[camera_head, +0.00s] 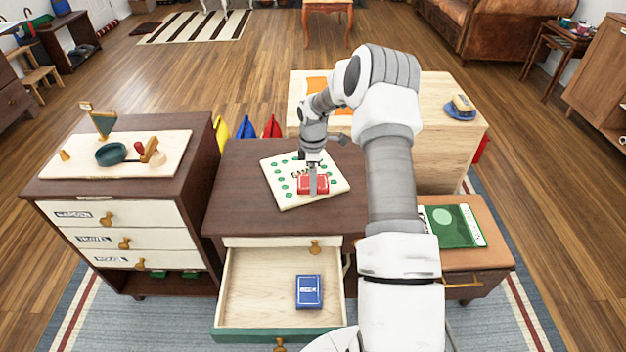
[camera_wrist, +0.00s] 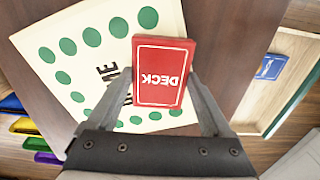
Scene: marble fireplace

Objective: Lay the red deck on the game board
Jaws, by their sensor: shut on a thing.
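The red deck (camera_wrist: 160,75), marked DECK, is between the two fingers of my gripper (camera_wrist: 160,105) in the wrist view. The red deck also shows in the head view (camera_head: 314,184), at the lower right part of the game board. My gripper (camera_head: 313,180) points down there and is shut on the deck. The game board (camera_head: 281,199) is cream with green dots and lies on the dark brown cabinet top; it also shows in the wrist view (camera_wrist: 48,30). I cannot tell whether the deck touches the board. Part of the board is hidden by the deck and gripper.
An open drawer (camera_head: 250,310) below holds a blue deck (camera_head: 308,291). A drawer unit (camera_head: 150,225) on the left carries a cream board (camera_head: 83,160) with small items. A green board (camera_head: 452,228) lies on the right cabinet. A light wooden block table (camera_head: 447,135) stands behind.

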